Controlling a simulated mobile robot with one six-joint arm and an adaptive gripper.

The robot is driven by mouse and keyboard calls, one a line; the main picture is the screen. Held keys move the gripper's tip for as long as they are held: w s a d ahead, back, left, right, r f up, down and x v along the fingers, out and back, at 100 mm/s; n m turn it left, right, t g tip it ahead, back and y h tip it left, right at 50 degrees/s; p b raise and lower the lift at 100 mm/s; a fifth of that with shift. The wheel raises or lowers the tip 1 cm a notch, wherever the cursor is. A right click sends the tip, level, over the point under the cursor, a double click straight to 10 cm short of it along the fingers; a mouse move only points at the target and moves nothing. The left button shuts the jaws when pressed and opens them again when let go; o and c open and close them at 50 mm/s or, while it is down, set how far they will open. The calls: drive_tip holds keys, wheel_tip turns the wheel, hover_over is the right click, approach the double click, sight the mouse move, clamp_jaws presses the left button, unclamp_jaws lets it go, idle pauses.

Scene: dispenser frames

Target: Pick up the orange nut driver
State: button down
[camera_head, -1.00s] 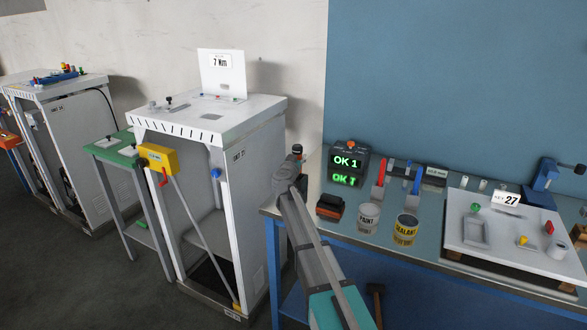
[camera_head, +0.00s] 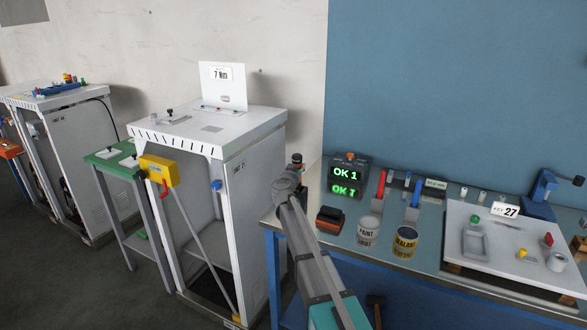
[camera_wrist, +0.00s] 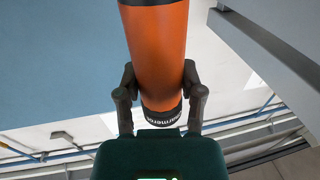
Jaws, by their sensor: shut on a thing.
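The orange nut driver (camera_wrist: 158,50) is a smooth orange cylinder with a black band with light lettering at its lower end, and it fills the upper middle of the wrist view. Its far end is cut off by the top edge. The two dark fingers of my gripper (camera_wrist: 159,90) close on it from left and right, near the lettered band. In the head view my gripper (camera_head: 297,160) is small, beyond my arm links, between the white cabinet and the workbench. A small orange bit shows at its tip there.
A blue-framed workbench (camera_head: 285,220) stands on the right with a lit OK display (camera_head: 345,172), a paint can (camera_head: 368,231), a sealant can (camera_head: 403,242) and a white tray board (camera_head: 455,225). A white cabinet (camera_head: 255,200) stands close left of my arm, with a green-topped stand (camera_head: 105,158) beyond.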

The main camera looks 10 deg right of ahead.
sight(297, 155)
drive_tip(key=shift+r+p, duration=4.05)
drive_tip(key=shift+r, duration=0.3)
